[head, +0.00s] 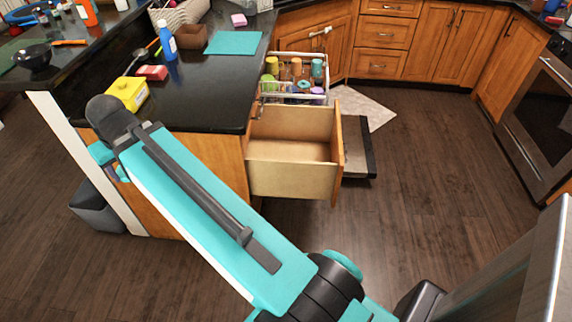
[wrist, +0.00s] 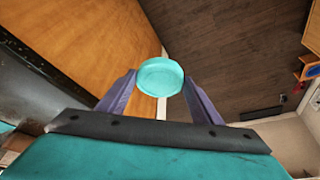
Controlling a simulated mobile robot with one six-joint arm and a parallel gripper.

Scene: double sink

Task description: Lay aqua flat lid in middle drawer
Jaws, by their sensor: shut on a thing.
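The aqua flat lid (wrist: 160,72) is a round, shallow disc held between the two purple fingertips of my gripper (wrist: 160,80) in the wrist view. Wood panelling and dark floor lie behind it. An open wooden drawer (head: 290,177) sticks out to the right of the counter's cabinet. Its visible inside looks empty. The drawer is well to the right of my arm's far end.
A pulled-out dishwasher rack (head: 293,98) with cups stands behind the drawer. The black counter (head: 205,105) holds a yellow box (head: 128,93), a blue bottle (head: 166,40) and a teal mat (head: 233,43). A grey bin (head: 98,207) stands at the left. The floor on the right is clear.

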